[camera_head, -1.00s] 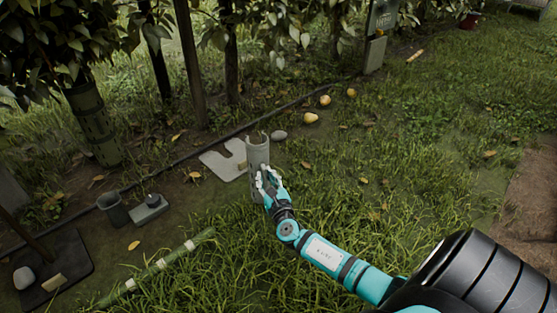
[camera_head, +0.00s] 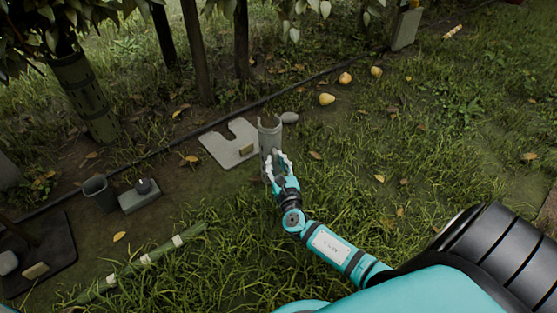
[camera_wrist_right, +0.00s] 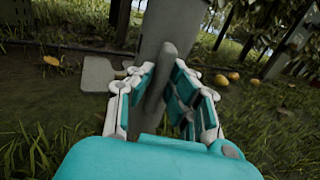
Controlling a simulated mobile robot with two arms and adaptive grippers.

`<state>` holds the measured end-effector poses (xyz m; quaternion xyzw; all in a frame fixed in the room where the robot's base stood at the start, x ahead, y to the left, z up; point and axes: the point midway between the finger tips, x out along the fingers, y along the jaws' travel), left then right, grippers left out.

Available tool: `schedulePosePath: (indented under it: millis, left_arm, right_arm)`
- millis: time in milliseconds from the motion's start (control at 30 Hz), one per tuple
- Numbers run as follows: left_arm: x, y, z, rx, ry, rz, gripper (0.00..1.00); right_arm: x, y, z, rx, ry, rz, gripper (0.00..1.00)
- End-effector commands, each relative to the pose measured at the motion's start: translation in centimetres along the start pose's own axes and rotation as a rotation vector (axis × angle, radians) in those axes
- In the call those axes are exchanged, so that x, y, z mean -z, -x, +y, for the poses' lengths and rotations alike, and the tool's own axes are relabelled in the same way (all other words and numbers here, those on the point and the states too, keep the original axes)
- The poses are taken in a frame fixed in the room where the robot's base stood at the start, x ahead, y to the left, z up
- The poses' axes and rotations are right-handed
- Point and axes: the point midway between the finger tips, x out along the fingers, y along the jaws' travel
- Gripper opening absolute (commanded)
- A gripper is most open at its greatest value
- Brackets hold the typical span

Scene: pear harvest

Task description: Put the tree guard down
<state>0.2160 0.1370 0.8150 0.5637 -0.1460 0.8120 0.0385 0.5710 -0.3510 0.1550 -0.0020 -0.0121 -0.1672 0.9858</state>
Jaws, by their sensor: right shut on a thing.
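The tree guard is a grey, upright tube (camera_head: 270,132) with a notched, open top, in the middle of the head view. My right gripper (camera_head: 280,166) is shut on it from the near side. In the right wrist view, the fingers (camera_wrist_right: 160,88) close around a rounded grey bar on the near side of the tube (camera_wrist_right: 172,32). Grass and the gripper hide the tube's lower end, so I cannot tell whether it touches the ground. A pale flat plate (camera_head: 218,148) with a notch lies just left of the tube. My left gripper is out of view.
A grey stone (camera_head: 289,118) and several yellow pears (camera_head: 327,99) lie behind right. A dark hose (camera_head: 150,155) crosses behind the plate. A dark cup (camera_head: 99,193), a grey block (camera_head: 139,196) and a green pole (camera_head: 145,260) lie left. Grass to the right is mostly open.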

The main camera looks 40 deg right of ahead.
Motion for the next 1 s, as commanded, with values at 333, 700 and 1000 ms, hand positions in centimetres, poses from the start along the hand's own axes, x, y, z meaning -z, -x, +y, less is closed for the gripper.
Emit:
schedulePosePath:
  millis: [333,700,1000]
  left_arm:
    - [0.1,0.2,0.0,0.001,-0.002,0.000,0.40]
    - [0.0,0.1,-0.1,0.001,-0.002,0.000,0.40]
    - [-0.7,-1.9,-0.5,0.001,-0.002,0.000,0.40]
  right_arm:
    - [0.2,0.0,0.0,0.000,0.000,0.000,0.25]
    - [0.1,-0.1,0.0,0.000,0.000,0.000,0.37]
    - [-0.5,4.0,0.0,-0.002,0.002,0.004,0.37]
